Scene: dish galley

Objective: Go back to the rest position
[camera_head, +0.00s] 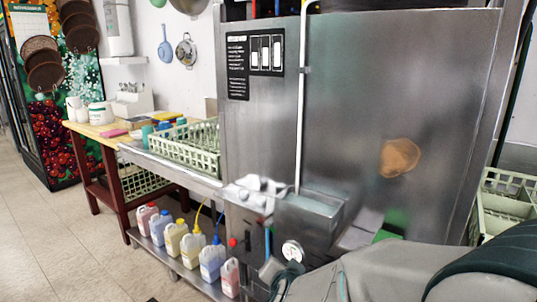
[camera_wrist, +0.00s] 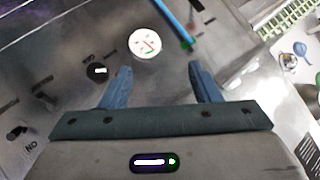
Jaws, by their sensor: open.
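My gripper (camera_wrist: 158,84) is open and empty in the wrist view, its two blue-grey fingers spread apart. It faces the steel front panel of a dishwashing machine, with a round white gauge (camera_wrist: 145,43) beyond the fingers. In the head view my arm comes in from the lower right, and the gripper end (camera_head: 285,278) is low in front of the machine (camera_head: 350,110), near the gauge (camera_head: 293,251). The fingertips are hard to make out there.
A steel shelf with several coloured bottles (camera_head: 174,240) stands left of the arm. Above it is a green dish rack (camera_head: 187,148) on a counter. Another rack (camera_head: 495,205) is at the right. The tiled floor (camera_head: 60,245) at the left is clear.

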